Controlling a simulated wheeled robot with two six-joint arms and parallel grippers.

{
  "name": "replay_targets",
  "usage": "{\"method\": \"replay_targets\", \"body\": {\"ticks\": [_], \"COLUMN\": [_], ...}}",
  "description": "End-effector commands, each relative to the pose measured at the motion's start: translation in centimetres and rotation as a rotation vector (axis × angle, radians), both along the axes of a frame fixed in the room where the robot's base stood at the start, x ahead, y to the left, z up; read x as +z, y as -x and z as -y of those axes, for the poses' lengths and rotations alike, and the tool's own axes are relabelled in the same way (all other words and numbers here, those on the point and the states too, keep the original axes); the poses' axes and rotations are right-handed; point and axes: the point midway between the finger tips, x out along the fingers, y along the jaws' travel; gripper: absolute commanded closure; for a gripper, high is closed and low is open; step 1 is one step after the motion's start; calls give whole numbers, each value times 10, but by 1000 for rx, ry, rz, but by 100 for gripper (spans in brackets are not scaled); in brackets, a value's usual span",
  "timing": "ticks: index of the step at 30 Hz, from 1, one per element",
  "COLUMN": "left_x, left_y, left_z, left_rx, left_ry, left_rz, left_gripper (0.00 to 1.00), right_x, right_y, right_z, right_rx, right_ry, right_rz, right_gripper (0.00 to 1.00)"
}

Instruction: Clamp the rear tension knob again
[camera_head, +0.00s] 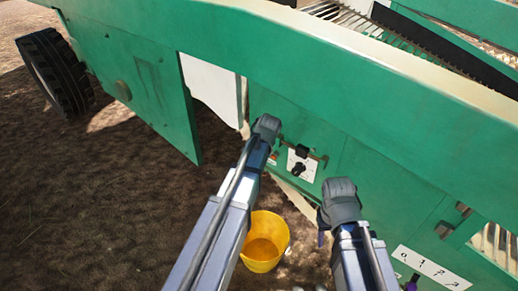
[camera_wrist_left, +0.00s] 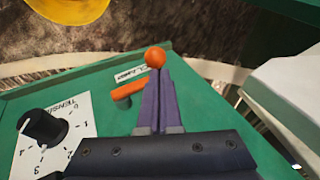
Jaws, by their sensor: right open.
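The black rear tension knob (camera_wrist_left: 42,127) sits on a white numbered dial plate (camera_wrist_left: 60,145) on the green panel; in the head view the knob (camera_head: 298,169) is right of my left gripper (camera_head: 267,127). An orange clamp lever (camera_wrist_left: 130,88) lies beside the dial, next to a small label (camera_wrist_left: 132,73). An orange ball (camera_wrist_left: 155,57) shows at the tips of my left fingers (camera_wrist_left: 159,85). These fingers are close together; I cannot tell whether the ball is between them or behind them. They hide part of the lever. My right gripper (camera_head: 340,200) is open, in front of the panel, apart from the knob.
A yellow bucket (camera_head: 265,241) stands on the soil below the panel. The green machine wall (camera_head: 380,165) fills the right side, with a white marked label (camera_head: 432,268) low down. A black wheel (camera_head: 54,72) is at upper left. Bare soil (camera_head: 90,200) lies at left.

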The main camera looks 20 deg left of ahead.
Motion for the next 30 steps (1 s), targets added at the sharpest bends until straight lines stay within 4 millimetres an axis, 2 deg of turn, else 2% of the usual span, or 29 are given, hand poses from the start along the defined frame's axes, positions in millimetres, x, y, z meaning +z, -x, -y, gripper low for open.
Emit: {"method": "replay_targets", "body": {"ticks": [11, 17, 24, 30], "left_x": [6, 24, 55, 69], "left_y": [2, 10, 25, 32], "left_z": [1, 6, 16, 21], "left_rx": [1, -1, -1, 0], "left_ry": [-1, -1, -1, 0], "left_rz": [0, 0, 0, 0], "left_gripper": [100, 100, 100, 100], "right_x": [6, 24, 55, 69], "right_y": [0, 0, 0, 0], "right_z": [0, 0, 0, 0], "right_rx": [0, 0, 0, 0], "right_ry": [0, 0, 0, 0], "right_rz": [0, 0, 0, 0], "right_gripper": [50, 50, 50, 50]}}
